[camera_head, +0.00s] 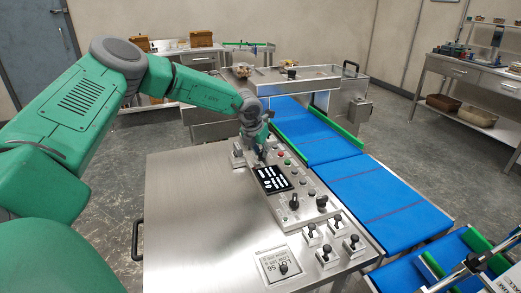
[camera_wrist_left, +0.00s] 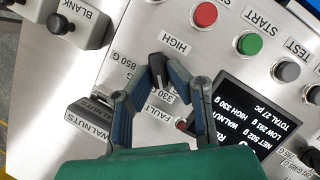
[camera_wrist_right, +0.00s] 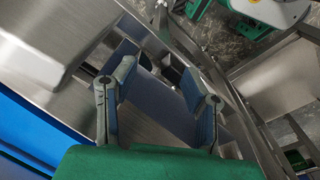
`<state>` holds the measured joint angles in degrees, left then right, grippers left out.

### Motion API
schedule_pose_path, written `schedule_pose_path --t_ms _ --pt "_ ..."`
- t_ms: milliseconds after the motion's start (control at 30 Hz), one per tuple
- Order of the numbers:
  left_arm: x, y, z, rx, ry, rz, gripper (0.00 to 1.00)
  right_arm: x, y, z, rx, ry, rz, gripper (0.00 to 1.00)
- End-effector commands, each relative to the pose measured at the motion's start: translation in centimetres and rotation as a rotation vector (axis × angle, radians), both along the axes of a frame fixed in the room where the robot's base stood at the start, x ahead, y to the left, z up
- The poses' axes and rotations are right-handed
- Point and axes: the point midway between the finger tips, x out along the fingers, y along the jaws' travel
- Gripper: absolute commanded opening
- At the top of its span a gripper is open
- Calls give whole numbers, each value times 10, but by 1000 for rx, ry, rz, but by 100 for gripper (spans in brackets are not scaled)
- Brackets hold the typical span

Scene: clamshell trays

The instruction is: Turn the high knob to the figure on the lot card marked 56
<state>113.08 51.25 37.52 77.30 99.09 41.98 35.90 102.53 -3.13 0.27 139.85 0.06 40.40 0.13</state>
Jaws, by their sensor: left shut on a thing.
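The high knob (camera_wrist_left: 158,66) is small and dark, beside the label HIGH (camera_wrist_left: 176,45) in the left wrist view. Scale labels 850 G and 330 G stand around it. My left gripper (camera_wrist_left: 160,76) is shut on this knob; in the head view the gripper (camera_head: 261,146) is at the panel's far end and hides the knob. My right gripper (camera_wrist_right: 158,88) is open and empty.
Red (camera_wrist_left: 205,14) and green (camera_wrist_left: 249,43) buttons sit close to the knob. Several black-handled stamps (camera_head: 326,257) stand at the table's front right. A blue conveyor (camera_head: 370,190) runs along the right. The left part of the steel table (camera_head: 195,210) is clear.

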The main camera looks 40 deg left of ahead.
Motion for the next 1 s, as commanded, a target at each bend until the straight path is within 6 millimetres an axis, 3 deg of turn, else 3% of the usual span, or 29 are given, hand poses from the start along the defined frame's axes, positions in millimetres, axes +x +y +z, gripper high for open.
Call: schedule_pose_path --t_ms 500,1000 --pt "0 -3 -3 0 6 307 0 0 0 2 0 0 0 40" --pt "-1 -3 -4 -1 8 355 0 0 0 2 0 0 0 40"
